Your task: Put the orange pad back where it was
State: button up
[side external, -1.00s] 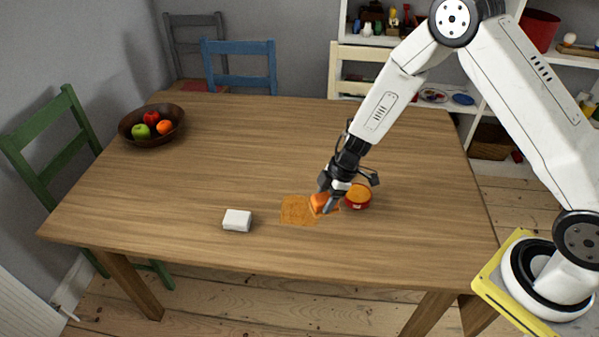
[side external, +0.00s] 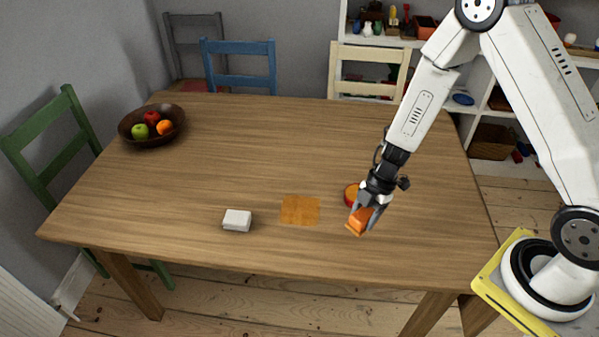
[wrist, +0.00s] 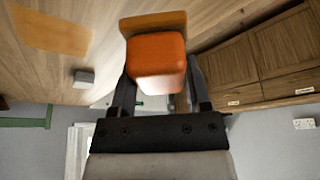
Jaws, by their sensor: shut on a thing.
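My gripper (side external: 362,215) is shut on the orange pad (side external: 358,222), to the right of the orange patch. In the wrist view the pad (wrist: 156,62) is a rounded orange block with a flat tan plate (wrist: 152,22) at its far end, between both fingers. It seems to be above the table, but the gap is hard to judge. A round red tin (side external: 351,194) with an orange top stands just behind my gripper, which partly hides it. A flat orange square patch (side external: 300,210) lies on the wood; it also shows in the wrist view (wrist: 50,30).
A white block (side external: 237,220) lies left of the patch on the wooden table (side external: 230,165). A bowl of fruit (side external: 152,138) stands at the far left corner. Chairs stand around the table. The table's front right and back middle are clear.

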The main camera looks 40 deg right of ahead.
jog(key=shift+f, duration=1.7)
jog(key=shift+f, duration=1.75)
jog(key=shift+f, duration=0.1)
jog(key=o, duration=1.1)
jog(key=shift+v, duration=6.1)
